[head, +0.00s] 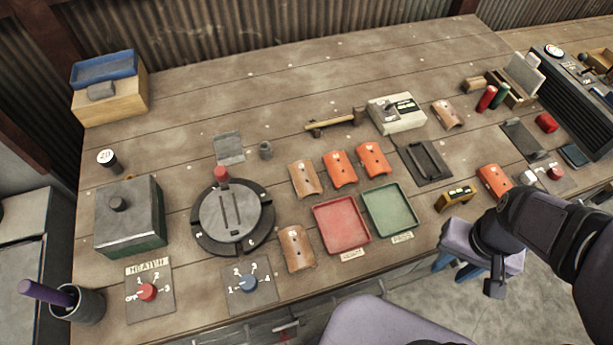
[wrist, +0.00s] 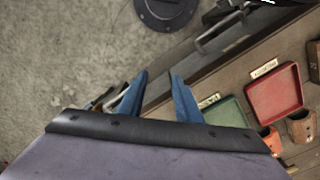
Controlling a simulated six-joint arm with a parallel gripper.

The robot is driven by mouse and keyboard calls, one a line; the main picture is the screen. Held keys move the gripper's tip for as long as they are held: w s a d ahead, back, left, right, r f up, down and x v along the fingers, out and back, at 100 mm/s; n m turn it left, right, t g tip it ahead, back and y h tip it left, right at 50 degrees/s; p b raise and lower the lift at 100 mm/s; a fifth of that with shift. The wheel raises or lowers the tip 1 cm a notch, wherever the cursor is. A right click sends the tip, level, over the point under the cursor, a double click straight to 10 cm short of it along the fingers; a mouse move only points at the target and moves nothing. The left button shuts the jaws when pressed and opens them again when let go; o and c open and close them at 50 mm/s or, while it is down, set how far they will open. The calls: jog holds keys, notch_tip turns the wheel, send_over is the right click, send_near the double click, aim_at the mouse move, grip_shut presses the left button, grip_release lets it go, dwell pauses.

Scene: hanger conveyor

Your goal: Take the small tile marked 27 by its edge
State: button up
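Several small curved tiles lie on the bench, each with a dark mark too small to read, so I cannot tell which is 27. Orange tiles are the left one (head: 340,169), the middle one (head: 373,159) and the right one (head: 494,182). Tan tiles lie beside them (head: 305,179), near the front (head: 296,249) and at the back right (head: 447,114). My gripper (head: 456,267), with blue fingers, is beyond the bench's front edge over the floor. In the wrist view my gripper (wrist: 158,83) is open and empty, its fingers apart.
A red tray (head: 341,224) and a green tray (head: 390,208) lie near the front edge. A round turntable (head: 233,217) stands left of them. A yellow-and-black box (head: 455,198) and a dark plate (head: 426,161) are right of the trays.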

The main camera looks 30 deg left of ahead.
jog(key=o, duration=0.9)
jog(key=w+a+r+n, duration=0.1)
jog(key=w+a, duration=0.1)
jog(key=w+a+r, duration=0.1)
jog(key=w+a, duration=0.1)
jog(key=w+a+n+p, duration=0.1)
jog(key=w+a, duration=0.1)
jog(key=a, duration=0.1)
jog(key=shift+w+r+n, duration=0.3)
jog(key=shift+r, duration=0.1)
jog(key=w+a, duration=0.1)
jog(key=a, duration=0.1)
jog(key=w+a+r+n, duration=0.1)
jog(key=a, duration=0.2)
jog(key=w+a+n, duration=0.1)
jog(key=a, duration=0.2)
jog(key=shift+w+a+r+p, duration=0.2)
jog(key=shift+r+p, duration=0.05)
jog(key=shift+p, duration=0.15)
jog(key=a+n, duration=0.2)
jog(key=a, duration=0.8)
jog(key=r+n+p, duration=0.1)
jog(key=n, duration=0.1)
send_over(305, 175)
jog(key=shift+d+r, duration=0.1)
jog(key=shift+d, duration=0.1)
jog(key=shift+a+f+p, duration=0.15)
jog(key=shift+f+p, duration=1.7)
jog(key=shift+f, duration=1.8)
